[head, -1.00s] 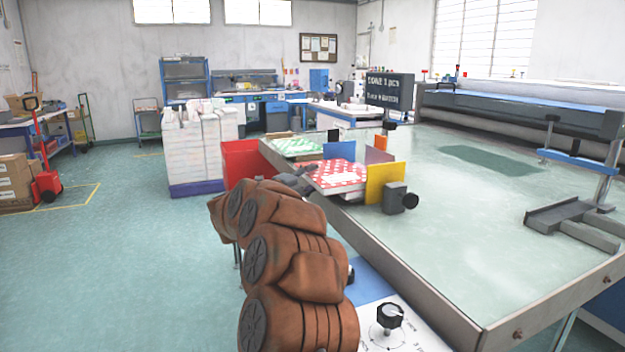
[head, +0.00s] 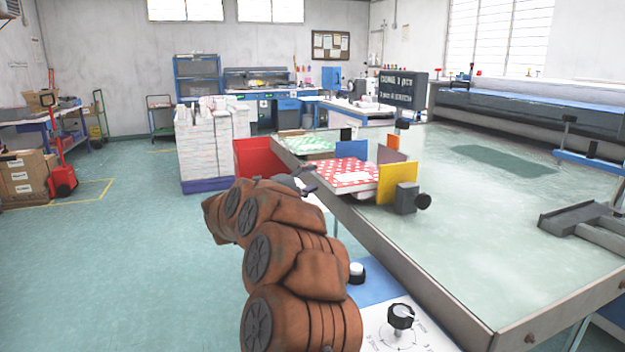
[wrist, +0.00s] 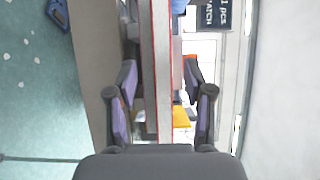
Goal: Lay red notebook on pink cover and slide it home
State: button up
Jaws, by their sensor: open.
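The red notebook with white dots and a pale label (head: 346,171) lies flat among upright coloured plates at the table's left edge. My gripper (head: 303,180) is at its left side, small and partly hidden by my arm. In the wrist view my gripper (wrist: 160,75) is open, one finger on each side of a long pale block with thin red edges (wrist: 158,45), which looks like the notebook seen edge-on. Whether the fingers touch it I cannot tell. I cannot make out the pink cover; anything under the notebook is hidden.
Blue (head: 351,149), purple (head: 388,156) and yellow (head: 397,180) plates stand around the notebook. The tabletop (head: 470,240) to the right is mostly clear.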

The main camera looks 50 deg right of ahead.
jog(key=shift+w+a, duration=0.5)
jog(key=shift+a, duration=0.25)
jog(key=shift+w+a, duration=0.45)
jog(key=shift+a, duration=0.25)
jog(key=shift+w+a, duration=0.5)
jog(key=shift+a, duration=0.25)
